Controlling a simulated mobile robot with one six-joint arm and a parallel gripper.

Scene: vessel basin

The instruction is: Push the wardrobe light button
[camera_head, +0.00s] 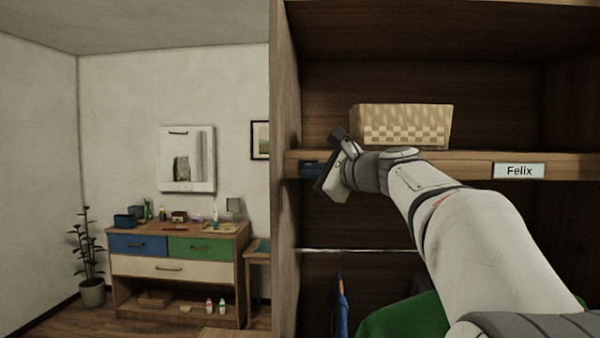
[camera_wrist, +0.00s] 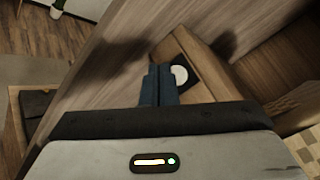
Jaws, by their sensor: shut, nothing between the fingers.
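The wardrobe light button (camera_wrist: 180,75) is a white disc on a dark plate, on the wooden shelf edge in the wrist view. My gripper (camera_wrist: 160,72) is shut and empty, its two dark blue fingers together. The fingertips are just left of the white disc in the picture and cover part of the plate; I cannot tell if they touch it. In the head view my gripper (camera_head: 308,168) is at the left end of the shelf front, by the wardrobe's side panel (camera_head: 285,200), and the button is hidden there.
A woven basket (camera_head: 403,125) stands on the wardrobe shelf (camera_head: 455,165), which bears a "Felix" label (camera_head: 519,170). A hanging rail (camera_head: 345,250) with clothes is below. A dresser (camera_head: 175,265) and a plant (camera_head: 90,265) stand across the room at left.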

